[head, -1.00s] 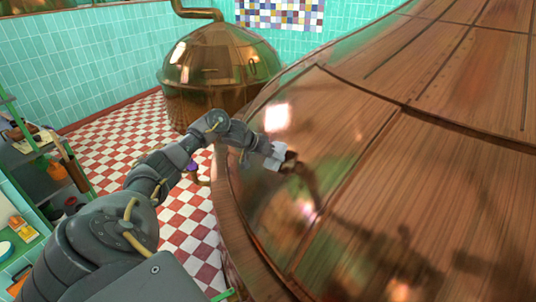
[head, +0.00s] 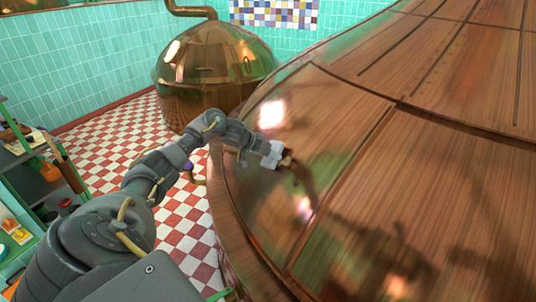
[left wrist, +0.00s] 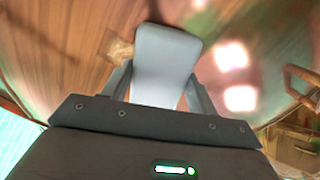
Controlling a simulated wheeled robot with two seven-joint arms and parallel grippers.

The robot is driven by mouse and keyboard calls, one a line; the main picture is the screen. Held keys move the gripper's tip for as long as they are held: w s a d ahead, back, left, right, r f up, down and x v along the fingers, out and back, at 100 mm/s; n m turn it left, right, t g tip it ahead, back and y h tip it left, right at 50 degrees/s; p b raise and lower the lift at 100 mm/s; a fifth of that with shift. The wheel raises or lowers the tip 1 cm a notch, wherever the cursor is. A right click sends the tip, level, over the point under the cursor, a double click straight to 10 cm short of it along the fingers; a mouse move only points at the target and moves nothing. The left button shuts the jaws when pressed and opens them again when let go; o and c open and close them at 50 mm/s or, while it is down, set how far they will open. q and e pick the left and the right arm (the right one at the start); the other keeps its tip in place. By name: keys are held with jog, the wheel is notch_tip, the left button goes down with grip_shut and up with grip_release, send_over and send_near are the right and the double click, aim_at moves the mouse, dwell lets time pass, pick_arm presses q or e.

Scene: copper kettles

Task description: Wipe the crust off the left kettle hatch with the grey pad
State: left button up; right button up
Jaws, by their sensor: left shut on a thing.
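The large copper kettle (head: 440,190) fills the right of the head view, with seamed panels on its dome. The panel nearest my arm (head: 325,115) is partly shiny and partly streaked brown; I cannot clearly make out a hatch edge. My left gripper (head: 264,152) is shut on the grey pad (head: 274,155), over this panel's left part. In the left wrist view the pad (left wrist: 165,60) sticks out from between the fingers, close to the copper; contact is unclear. A small tan-brown patch (left wrist: 120,48), perhaps crust, shows beside the pad. My right gripper is not in view.
A second copper kettle (head: 213,70) with a bent pipe stands at the back. A shelf with bottles and small items (head: 45,165) is at the left edge.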

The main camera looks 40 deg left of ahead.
aim_at(288, 169)
pick_arm(q)
jog(key=shift+b+x, duration=0.3)
jog(key=shift+x, duration=0.45)
jog(key=shift+s+d+r+p, duration=0.1)
jog(key=shift+s+d+p, duration=0.1)
jog(key=shift+d+p, duration=0.3)
jog(key=shift+s+d+r+p, duration=0.1)
jog(key=shift+s+d+p, duration=0.05)
jog(key=shift+d+p, duration=0.35)
jog(key=shift+s+d+f, duration=0.1)
jog(key=shift+d+f, duration=0.05)
jog(key=shift+d, duration=0.15)
jog(key=shift+s+d, duration=0.2)
jog(key=shift+d, duration=0.3)
jog(key=shift+d, duration=0.1)
jog(key=shift+s+d, duration=0.25)
jog(key=shift+d, duration=0.6)
jog(key=shift+s+d, duration=0.25)
jog(key=shift+d, duration=0.65)
jog(key=shift+f, duration=0.1)
